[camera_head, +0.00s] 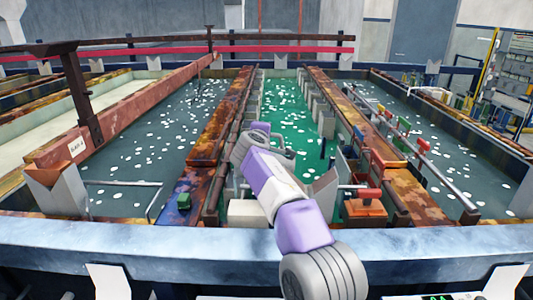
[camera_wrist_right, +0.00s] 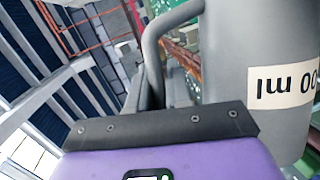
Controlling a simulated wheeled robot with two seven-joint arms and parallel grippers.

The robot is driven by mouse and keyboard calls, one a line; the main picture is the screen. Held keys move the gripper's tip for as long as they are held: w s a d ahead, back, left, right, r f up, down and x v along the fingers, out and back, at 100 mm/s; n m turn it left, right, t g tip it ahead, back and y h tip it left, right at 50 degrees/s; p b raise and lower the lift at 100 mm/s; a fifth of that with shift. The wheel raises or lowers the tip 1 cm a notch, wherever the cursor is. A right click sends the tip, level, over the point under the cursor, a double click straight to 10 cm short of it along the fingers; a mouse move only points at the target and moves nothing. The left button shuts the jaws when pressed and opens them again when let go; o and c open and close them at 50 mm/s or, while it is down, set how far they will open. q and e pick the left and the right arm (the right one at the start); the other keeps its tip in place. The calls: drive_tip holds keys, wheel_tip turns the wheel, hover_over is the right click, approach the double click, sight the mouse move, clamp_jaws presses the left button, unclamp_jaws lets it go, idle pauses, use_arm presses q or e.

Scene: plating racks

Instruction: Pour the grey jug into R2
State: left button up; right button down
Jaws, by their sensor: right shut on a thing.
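My right arm reaches up the middle of the head view, and its gripper (camera_head: 278,140) is mostly hidden behind the wrist, over the green middle tank. In the right wrist view my right gripper (camera_wrist_right: 165,95) is shut at the handle of the grey jug (camera_wrist_right: 225,70). The jug is a grey cylinder with a white label, printed upside down in that view and ending in "00 ml". I cannot make out the jug in the head view, nor its contents or tilt. No R2 marking is readable. My left gripper is not in view.
A green tank (camera_head: 290,105) lies between a darker left tank (camera_head: 165,130) and right tank (camera_head: 445,155), all dotted with white spots. Rusty walls (camera_head: 222,115) and rails separate them. A red-handled fitting (camera_head: 366,205) stands right of my arm. A blue-grey beam (camera_head: 130,240) crosses the front.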

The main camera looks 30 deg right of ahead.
idle(0.4)
drive_tip(key=shift+w+a+r+n+h, duration=0.1)
drive_tip(key=shift+w+a+n+h, duration=0.15)
drive_tip(key=shift+a+n, duration=0.25)
drive_tip(key=shift+w+a+r+n+h, duration=0.1)
drive_tip(key=shift+a+n+h, duration=0.2)
drive_tip(key=shift+a, duration=0.25)
idle(0.6)
drive_tip(key=shift+s+d+r+m+y+p, duration=0.1)
drive_tip(key=shift+s+d+m+y+p, duration=0.15)
drive_tip(key=shift+d+m+p, duration=0.3)
drive_tip(key=shift+s+d+r+m+y+p, duration=0.15)
drive_tip(key=shift+d+m+y+p, duration=0.2)
drive_tip(key=shift+d, duration=0.35)
drive_tip(key=shift+s+d+m+y+p, duration=0.25)
drive_tip(key=shift+d+m+p, duration=0.1)
drive_tip(key=shift+d+m, duration=0.2)
drive_tip(key=shift+s+d+r+m+y+p, duration=0.15)
drive_tip(key=shift+d+r+m+y+p, duration=0.1)
drive_tip(key=shift+d+m+p, duration=0.3)
drive_tip(key=shift+s+d+r+m+y+p, duration=0.15)
drive_tip(key=shift+d+m+y+p, duration=0.2)
drive_tip(key=shift+p, duration=0.35)
drive_tip(key=shift+d+p, duration=0.4)
drive_tip(key=shift+p, duration=0.15)
drive_tip(key=shift+m, duration=0.25)
